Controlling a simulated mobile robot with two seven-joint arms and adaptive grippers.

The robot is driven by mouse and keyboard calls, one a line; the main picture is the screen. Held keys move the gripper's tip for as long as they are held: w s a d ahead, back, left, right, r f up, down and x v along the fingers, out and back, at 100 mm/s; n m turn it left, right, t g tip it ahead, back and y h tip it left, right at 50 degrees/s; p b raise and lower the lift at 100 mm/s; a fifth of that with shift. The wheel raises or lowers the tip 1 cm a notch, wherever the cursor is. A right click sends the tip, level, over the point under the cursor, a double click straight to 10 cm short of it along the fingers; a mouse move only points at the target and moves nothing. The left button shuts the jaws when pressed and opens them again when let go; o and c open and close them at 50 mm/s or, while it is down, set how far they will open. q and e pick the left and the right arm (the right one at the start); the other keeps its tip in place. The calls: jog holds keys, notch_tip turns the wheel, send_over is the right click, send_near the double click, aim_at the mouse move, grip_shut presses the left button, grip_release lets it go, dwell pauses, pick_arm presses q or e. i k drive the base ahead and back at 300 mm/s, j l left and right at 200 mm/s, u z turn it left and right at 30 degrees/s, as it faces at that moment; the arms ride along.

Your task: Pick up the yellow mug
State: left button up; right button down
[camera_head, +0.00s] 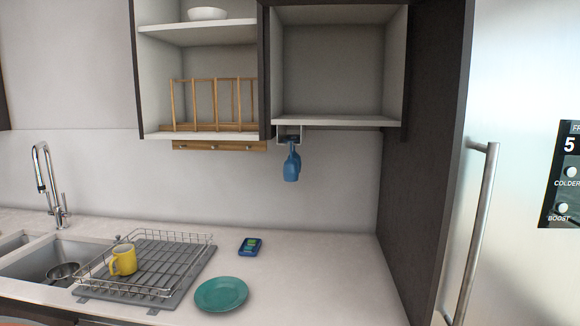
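The yellow mug (124,260) stands at the left part of the grey dish rack (174,264) on the counter, beside the sink. A small yellow bit shows just above its rim; I cannot tell what it is. Neither my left gripper nor my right gripper is in view.
A teal plate (221,294) and a small blue-green item (250,246) lie right of the rack. The sink (62,262) and faucet (52,188) are at left. The counter's right part is clear, bounded by a dark panel (425,150) and the fridge (520,90).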

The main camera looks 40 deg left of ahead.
aim_at(124, 257)
jog(key=u, duration=2.2)
jog(key=i+j, duration=0.2)
jog(key=j, duration=0.2)
jog(key=i+j, duration=0.25)
jog(key=i+j+z, duration=0.1)
jog(key=j+z, duration=0.2)
jog(key=z, duration=0.15)
jog(key=i+j+z, duration=0.1)
jog(key=j+z, duration=0.3)
